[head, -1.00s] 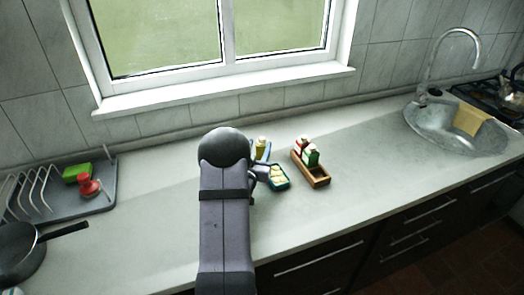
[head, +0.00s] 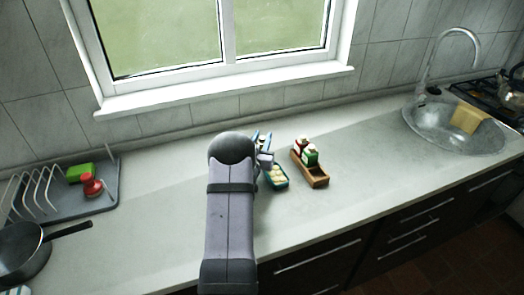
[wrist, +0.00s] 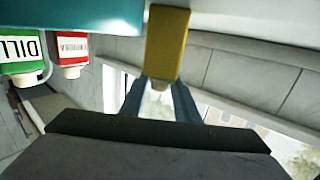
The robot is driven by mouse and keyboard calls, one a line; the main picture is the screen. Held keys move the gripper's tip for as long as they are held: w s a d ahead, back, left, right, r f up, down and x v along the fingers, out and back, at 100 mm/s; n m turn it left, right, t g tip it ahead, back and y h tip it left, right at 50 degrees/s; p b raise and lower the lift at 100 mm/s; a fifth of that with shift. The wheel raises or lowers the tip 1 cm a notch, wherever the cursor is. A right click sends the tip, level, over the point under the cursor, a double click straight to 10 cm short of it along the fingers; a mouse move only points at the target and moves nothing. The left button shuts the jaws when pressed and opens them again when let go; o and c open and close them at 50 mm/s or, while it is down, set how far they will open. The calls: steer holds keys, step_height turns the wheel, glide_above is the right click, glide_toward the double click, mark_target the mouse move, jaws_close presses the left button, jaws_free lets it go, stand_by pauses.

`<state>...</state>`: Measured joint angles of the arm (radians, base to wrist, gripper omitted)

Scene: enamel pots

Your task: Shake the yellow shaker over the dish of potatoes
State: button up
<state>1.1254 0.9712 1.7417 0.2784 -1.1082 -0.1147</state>
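The yellow shaker (wrist: 166,42) shows at the top middle of the wrist view, which is upside down. My gripper (wrist: 160,90) has its two blue fingers against the sides of the shaker, shut on it. In the head view my gripper (head: 263,141) is just behind the teal dish (head: 287,184), and the shaker is hard to make out there. The dish holds pale yellow potatoes (head: 278,173). Part of the dish's teal wall also shows at the top left of the wrist view (wrist: 75,17). My arm partly hides the dish's left side.
A wooden rack (head: 318,181) right of the dish holds a green shaker (head: 311,158) and a red shaker (head: 300,146). A drying tray (head: 60,205) and a dark pan (head: 25,250) are at left. The counter right of the rack is clear up to the sink.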

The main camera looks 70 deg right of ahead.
jaws_close()
steer(key=shift+r+b, duration=1.15)
steer(key=shift+r, duration=3.9)
